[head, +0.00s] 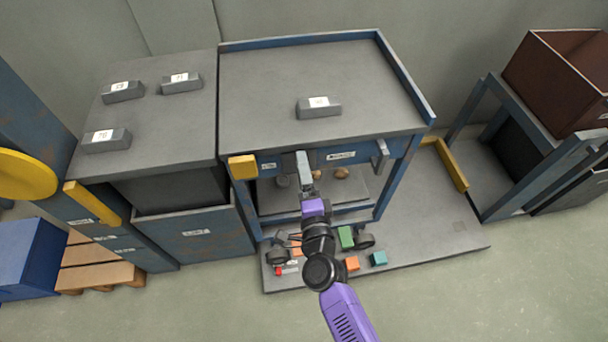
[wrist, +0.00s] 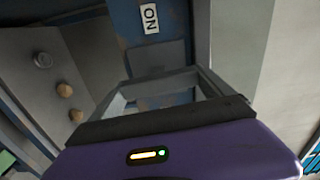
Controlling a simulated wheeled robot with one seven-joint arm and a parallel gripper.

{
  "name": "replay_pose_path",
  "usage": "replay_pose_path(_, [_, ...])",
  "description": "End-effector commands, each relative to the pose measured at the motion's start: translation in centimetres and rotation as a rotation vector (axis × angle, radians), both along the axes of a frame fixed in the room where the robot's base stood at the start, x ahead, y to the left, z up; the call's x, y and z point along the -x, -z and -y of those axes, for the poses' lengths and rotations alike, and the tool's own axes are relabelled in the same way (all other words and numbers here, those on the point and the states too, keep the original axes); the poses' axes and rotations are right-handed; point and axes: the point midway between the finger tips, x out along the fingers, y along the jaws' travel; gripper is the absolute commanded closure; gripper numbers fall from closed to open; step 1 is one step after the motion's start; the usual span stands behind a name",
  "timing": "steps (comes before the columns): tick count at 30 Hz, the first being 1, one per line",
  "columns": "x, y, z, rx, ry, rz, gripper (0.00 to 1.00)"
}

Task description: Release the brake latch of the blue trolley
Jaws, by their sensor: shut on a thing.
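The blue-framed trolley (head: 402,190) stands in the middle of the head view, with a grey top and a small shelf under it. My gripper (head: 304,178) is at its front edge, reaching up from below. It is shut on a grey latch-like piece (head: 302,160) on the front rail, mostly hidden by the fingers. A second grey hook-like piece (head: 380,155) hangs further right on the rail, apart from my gripper.
A yellow block (head: 242,168) sits at the rail's left end. Small coloured blocks, such as an orange one (head: 352,263), lie on the low platform (head: 430,240) around my arm. The floor in front is clear.

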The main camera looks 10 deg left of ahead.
Motion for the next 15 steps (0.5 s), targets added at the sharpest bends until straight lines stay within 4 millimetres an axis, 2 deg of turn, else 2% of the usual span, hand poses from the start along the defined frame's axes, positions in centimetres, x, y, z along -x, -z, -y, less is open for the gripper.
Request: replay_pose_path(15, [0.00,0.13,0.10,-0.082,0.002,-0.026,0.50])
